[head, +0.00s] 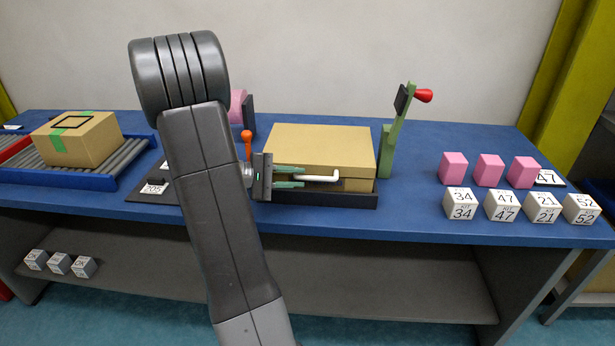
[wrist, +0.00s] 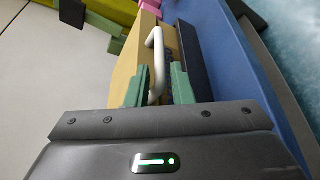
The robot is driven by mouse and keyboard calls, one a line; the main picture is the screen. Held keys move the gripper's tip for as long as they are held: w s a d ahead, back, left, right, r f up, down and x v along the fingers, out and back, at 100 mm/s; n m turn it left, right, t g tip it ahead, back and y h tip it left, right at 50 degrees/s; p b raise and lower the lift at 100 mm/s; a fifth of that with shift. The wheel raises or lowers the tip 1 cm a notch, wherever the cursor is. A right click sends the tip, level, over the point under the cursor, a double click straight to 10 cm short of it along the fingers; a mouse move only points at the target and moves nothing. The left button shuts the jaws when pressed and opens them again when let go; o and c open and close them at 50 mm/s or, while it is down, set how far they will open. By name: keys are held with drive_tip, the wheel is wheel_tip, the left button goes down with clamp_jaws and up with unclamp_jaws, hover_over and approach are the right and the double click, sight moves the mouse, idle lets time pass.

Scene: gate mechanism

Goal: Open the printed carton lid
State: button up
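The tan carton (head: 357,186) sits in a dark tray on the blue table, its flat lid (head: 320,143) down on top. A white bar handle (head: 322,179) is on its front and also shows in the wrist view (wrist: 158,48). No print is legible on the lid from here. My gripper (head: 304,177) is at the carton's front, coming from the left. In the wrist view its green fingers (wrist: 157,88) are apart, one on each side of the handle's near end. A gap shows between the handle and the right finger; contact with the left one is unclear.
A green post (head: 388,140) with a red-knobbed lever stands right of the carton. An orange-knobbed lever (head: 247,143) is to its left, partly behind my arm. Pink blocks (head: 489,170) and numbered cubes (head: 502,206) stand at right. A taped box (head: 77,139) rests on rollers at left.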

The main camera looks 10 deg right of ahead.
sight(302, 177)
drive_tip(key=shift+x, duration=1.95)
drive_tip(key=shift+c, duration=0.2)
drive_tip(key=c, duration=0.4)
